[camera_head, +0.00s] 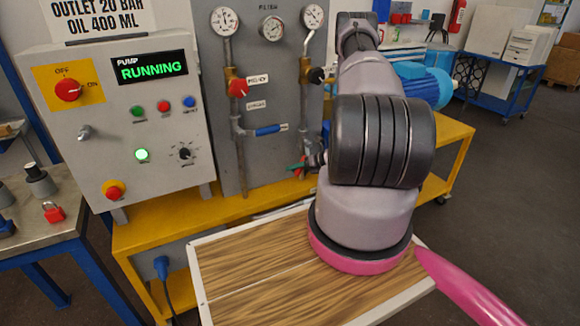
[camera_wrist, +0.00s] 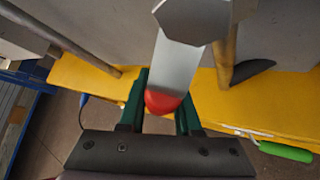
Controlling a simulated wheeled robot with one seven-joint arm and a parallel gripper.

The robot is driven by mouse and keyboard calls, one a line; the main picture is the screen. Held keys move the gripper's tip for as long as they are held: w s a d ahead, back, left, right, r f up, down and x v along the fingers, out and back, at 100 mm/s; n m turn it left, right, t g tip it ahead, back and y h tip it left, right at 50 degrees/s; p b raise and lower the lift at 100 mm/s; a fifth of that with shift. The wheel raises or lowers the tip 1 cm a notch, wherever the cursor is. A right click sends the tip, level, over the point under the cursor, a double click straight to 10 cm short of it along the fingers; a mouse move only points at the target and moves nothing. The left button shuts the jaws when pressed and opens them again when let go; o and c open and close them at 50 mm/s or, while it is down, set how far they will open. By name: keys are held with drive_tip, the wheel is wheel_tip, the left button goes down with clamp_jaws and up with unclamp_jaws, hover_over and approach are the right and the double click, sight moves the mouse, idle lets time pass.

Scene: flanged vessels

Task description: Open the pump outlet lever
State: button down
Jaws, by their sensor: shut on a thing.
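In the wrist view, a flat grey metal lever (camera_wrist: 176,68) with a rounded red tip (camera_wrist: 162,103) runs down from a hexagonal fitting (camera_wrist: 193,16). My gripper (camera_wrist: 161,92) has dark green fingers, one on each side of the lever near its red tip, and is shut on it. In the head view my arm hides this lever and most of the gripper. A small green part (camera_head: 297,167) shows just left of my arm by the right pipe; I cannot tell what it belongs to.
A control box (camera_head: 115,125) with a lit "RUNNING" display stands left. A blue-handled valve (camera_head: 268,130) and a red knob (camera_head: 238,88) sit on the left pipe. A blue motor (camera_head: 425,83) is behind my arm. A green handle (camera_wrist: 285,152) shows lower right in the wrist view.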

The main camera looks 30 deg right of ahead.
drive_tip(key=d+h, duration=0.1)
drive_tip(key=d+f+n+h, duration=0.1)
drive_tip(key=d, duration=0.1)
drive_tip(key=shift+f+n+h, duration=0.2)
drive_tip(key=shift+n+h, duration=0.1)
drive_tip(key=shift+h, duration=0.1)
drive_tip(key=shift+w+d+f+n+h, duration=0.15)
drive_tip(key=shift+d+n+h, duration=0.35)
drive_tip(key=shift+d+h, duration=0.75)
drive_tip(key=shift+d, duration=0.2)
drive_tip(key=c, duration=0.6)
unclamp_jaws()
drive_tip(key=v, duration=1.1)
drive_tip(key=shift+w, duration=0.1)
